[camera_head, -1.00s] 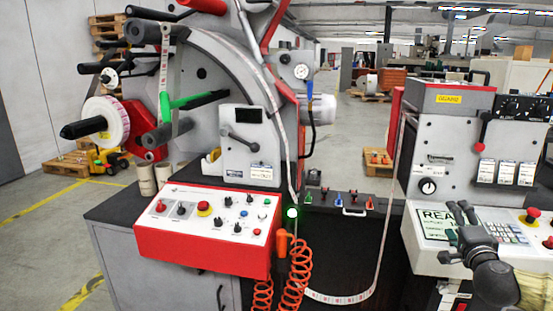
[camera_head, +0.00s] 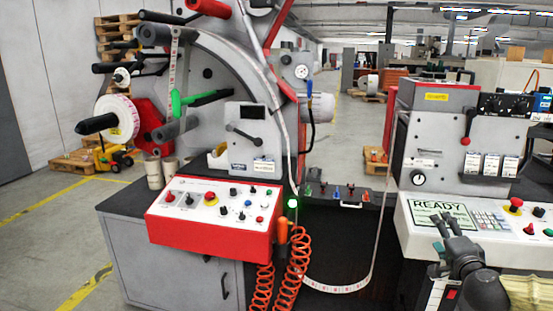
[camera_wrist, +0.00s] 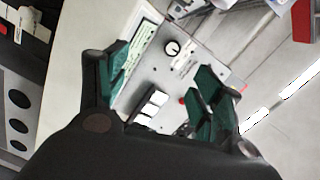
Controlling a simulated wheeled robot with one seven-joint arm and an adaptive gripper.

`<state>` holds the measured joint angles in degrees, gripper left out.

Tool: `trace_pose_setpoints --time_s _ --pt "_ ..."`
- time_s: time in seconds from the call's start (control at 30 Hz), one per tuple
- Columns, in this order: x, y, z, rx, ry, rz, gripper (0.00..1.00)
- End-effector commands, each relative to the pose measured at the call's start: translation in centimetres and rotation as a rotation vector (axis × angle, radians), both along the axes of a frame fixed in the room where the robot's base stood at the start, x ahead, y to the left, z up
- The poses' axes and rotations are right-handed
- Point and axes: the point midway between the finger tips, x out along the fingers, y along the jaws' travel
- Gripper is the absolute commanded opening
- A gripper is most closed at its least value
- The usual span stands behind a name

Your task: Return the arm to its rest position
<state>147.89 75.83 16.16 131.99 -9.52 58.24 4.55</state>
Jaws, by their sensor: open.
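My gripper (camera_head: 447,224) is at the lower right in the head view, in front of the right-hand machine's white control panel (camera_head: 412,243) and its READY screen (camera_head: 440,215). The gripper is open, and I see nothing between its fingers. In the wrist view the green-padded fingers (camera_wrist: 163,95) stand apart, with the grey machine front (camera_wrist: 160,75) and its dial beyond them. I cannot tell the exact gap between the fingers and the panel.
The label rewinder (camera_head: 225,110) with its red-edged control box (camera_head: 213,246) stands at left. A label web (camera_head: 345,288) hangs in a loop between the machines, near orange coiled hoses (camera_head: 297,262). Open floor (camera_head: 345,130) lies behind.

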Motion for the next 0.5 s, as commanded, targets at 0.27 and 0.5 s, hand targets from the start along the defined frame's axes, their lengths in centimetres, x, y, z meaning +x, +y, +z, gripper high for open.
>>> trace_pose_setpoints --time_s 0.27,0.5 --pt "-0.4 3.7 -4.3 -0.089 0.124 0.089 0.67" --pt "-1.9 8.0 -10.3 -0.197 0.283 0.204 0.67"
